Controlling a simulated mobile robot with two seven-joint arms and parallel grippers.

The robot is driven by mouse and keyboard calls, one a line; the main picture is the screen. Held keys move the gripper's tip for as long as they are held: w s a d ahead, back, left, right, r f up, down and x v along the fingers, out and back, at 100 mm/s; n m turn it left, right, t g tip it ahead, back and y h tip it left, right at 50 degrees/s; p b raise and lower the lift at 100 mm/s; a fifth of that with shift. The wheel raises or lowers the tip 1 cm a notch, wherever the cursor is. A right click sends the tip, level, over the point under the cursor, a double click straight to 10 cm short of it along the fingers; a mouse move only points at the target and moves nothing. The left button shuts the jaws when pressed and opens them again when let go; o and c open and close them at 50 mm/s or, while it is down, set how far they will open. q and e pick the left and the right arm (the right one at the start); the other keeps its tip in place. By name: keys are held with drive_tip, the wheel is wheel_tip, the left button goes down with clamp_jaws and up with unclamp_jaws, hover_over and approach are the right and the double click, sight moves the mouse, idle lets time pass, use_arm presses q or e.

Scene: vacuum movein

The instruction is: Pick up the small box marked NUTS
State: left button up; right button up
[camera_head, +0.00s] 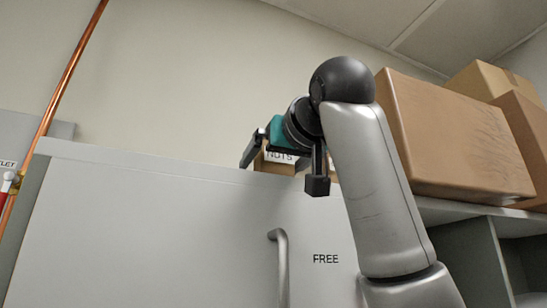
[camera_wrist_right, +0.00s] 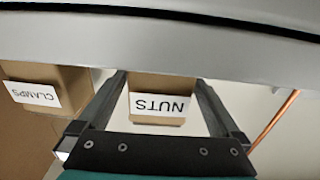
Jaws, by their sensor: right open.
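The small brown box marked NUTS (camera_head: 272,166) sits on top of the grey cabinet near its front edge, partly hidden by my right gripper. In the right wrist view the NUTS box (camera_wrist_right: 159,82) appears upside down, its white label facing the camera. My right gripper (camera_head: 281,176) is open, with one finger on each side of the box's front in the picture. In the wrist view the right gripper's (camera_wrist_right: 160,84) fingers flank the box, with a gap on the right; contact on the left cannot be told. My left gripper is not in view.
A box marked CLAMPS (camera_wrist_right: 40,90) is beside the NUTS box in the wrist view. Large cartons (camera_head: 455,135) stand to the right. The cabinet front (camera_head: 170,235) has a handle (camera_head: 282,265) and the word FREE. A copper pipe (camera_head: 62,90) runs up the left.

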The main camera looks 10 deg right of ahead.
drive_tip(key=w+p, duration=0.1)
drive_tip(key=w, duration=0.1)
drive_tip(key=shift+w+a, duration=0.15)
drive_tip(key=shift+w, duration=0.15)
drive_tip(key=shift+c, duration=0.4)
drive_tip(key=shift+s, duration=0.1)
drive_tip(key=c, duration=1.4)
drive_tip(key=shift+r, duration=0.2)
wheel_tip(320, 180, up, 10)
drive_tip(key=shift+f, duration=0.25)
drive_tip(key=shift+r, duration=0.1)
